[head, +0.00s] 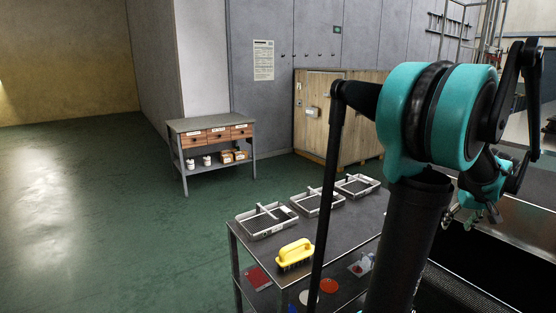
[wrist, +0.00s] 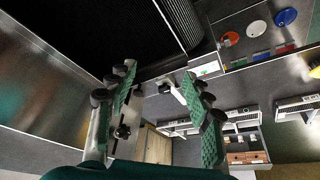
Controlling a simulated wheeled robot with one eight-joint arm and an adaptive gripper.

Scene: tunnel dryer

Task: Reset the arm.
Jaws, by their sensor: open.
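My arm rises at the right of the head view, with its teal joint in front of the scene. My gripper (wrist: 158,78) shows in the wrist view with two green-padded fingers spread apart and nothing between them. In the head view the gripper is partly visible at the right, behind my arm, above a long dark metal surface. It looks clear of the cart and its trays. The point between its fingertips is hard to make out there.
A dark cart (head: 335,234) holds several wire trays (head: 265,221) and a yellow brush (head: 295,253); coloured discs lie on its lower shelf. A grey workbench (head: 212,124) with drawers stands farther back, left of a wooden cabinet (head: 319,105). Green floor at left is clear.

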